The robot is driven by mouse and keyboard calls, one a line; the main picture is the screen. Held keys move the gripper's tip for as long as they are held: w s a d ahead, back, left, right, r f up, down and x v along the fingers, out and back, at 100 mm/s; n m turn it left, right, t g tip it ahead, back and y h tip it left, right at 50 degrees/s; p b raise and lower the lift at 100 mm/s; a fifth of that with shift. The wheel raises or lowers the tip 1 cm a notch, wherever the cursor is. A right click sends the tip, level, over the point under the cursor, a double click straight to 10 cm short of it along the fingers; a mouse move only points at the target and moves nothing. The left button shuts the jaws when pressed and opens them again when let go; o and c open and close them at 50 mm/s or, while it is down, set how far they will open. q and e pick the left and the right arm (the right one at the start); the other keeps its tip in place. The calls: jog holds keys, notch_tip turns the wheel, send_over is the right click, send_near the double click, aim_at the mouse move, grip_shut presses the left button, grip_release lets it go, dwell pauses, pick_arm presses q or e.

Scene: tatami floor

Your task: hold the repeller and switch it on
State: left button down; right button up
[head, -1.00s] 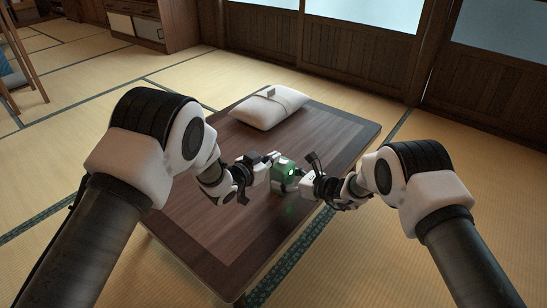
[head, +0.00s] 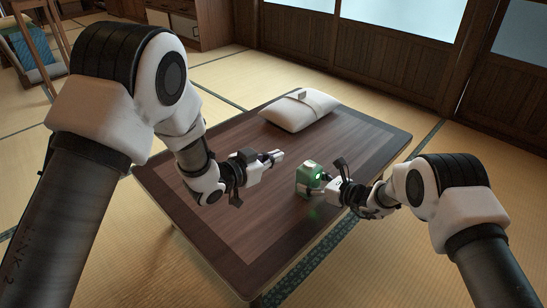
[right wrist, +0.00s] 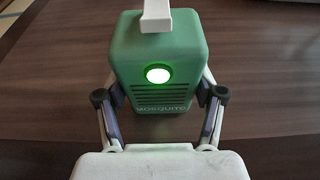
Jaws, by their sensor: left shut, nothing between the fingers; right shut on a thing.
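The green repeller (head: 307,180) stands upright on the low wooden table (head: 240,225). It also shows in the right wrist view (right wrist: 160,58), with a round front light glowing green, slots and the word "MOSQUITO" below it, and a white piece on top. My right gripper (head: 324,183) is shut on the repeller, with one finger on each side of its body. My left gripper (head: 280,155) is shut and empty, above the table to the left of the repeller and apart from it.
A white cushion (head: 300,112) with a small pale object (head: 299,93) on it lies at the table's far end. The table is clear around the repeller. Tatami floor (head: 490,185) surrounds the table, and wooden sliding doors (head: 380,60) stand behind.

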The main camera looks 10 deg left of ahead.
dwell(0.3)
jog(key=o, duration=1.3)
